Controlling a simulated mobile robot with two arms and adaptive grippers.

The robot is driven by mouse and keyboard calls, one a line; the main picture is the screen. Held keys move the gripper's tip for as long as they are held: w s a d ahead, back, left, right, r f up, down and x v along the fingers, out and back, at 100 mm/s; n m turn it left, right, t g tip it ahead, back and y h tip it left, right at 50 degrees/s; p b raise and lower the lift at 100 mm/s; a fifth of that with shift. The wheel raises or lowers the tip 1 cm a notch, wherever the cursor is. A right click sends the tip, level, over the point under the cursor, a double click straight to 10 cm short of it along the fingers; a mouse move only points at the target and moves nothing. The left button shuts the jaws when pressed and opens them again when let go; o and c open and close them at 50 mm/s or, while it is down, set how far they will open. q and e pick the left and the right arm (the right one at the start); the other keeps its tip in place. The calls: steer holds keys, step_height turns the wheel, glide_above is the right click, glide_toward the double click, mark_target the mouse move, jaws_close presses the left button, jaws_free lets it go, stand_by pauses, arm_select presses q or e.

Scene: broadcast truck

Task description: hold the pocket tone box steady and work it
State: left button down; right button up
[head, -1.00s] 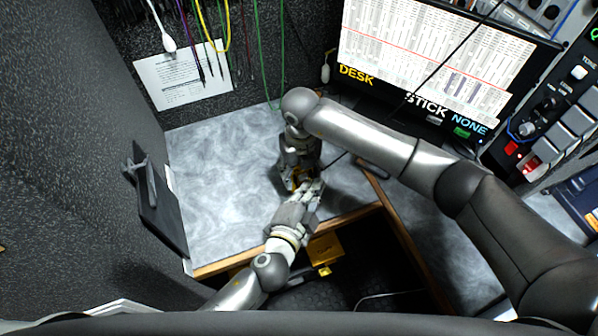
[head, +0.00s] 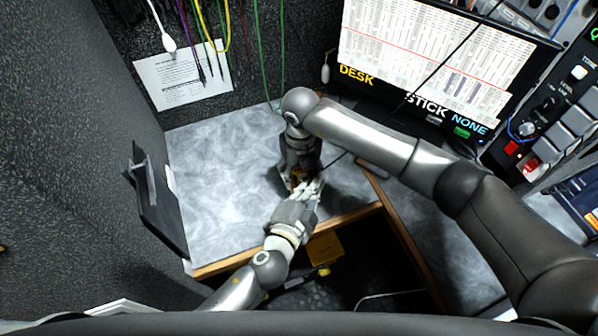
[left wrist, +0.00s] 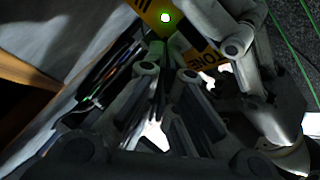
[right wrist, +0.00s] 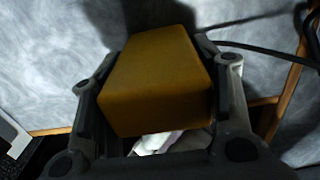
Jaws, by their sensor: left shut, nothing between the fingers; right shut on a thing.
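The pocket tone box is a small yellow box (right wrist: 155,80), held between the fingers of my right gripper (right wrist: 160,105) over the grey desktop. In the left wrist view its face (left wrist: 150,14) shows a lit green light and part of the word "TONE". In the head view only a sliver of the box (head: 296,179) shows between the two grippers. My right gripper (head: 298,180) is shut on it. My left gripper (head: 312,188) is shut and empty, its fingertips close beside the box. I cannot tell whether they touch it.
The grey desktop (head: 220,180) is clear to the left, with a wooden front edge. A monitor (head: 430,60) stands at the back right. Cables hang over the back wall by a paper sheet (head: 182,76). A yellow object (head: 325,248) is below the desk edge.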

arm_select(q)
steer(key=shift+w+a, duration=0.1)
steer(key=shift+w, duration=0.15)
steer(key=shift+s, duration=0.45)
steer(key=shift+s+d, duration=0.45)
steer(key=shift+s, duration=0.5)
steer(key=shift+s+d, duration=0.45)
steer(key=shift+s, duration=0.5)
steer(key=shift+s+d, duration=0.45)
steer(key=shift+s, duration=0.5)
arm_select(e)
steer(key=o, duration=1.2)
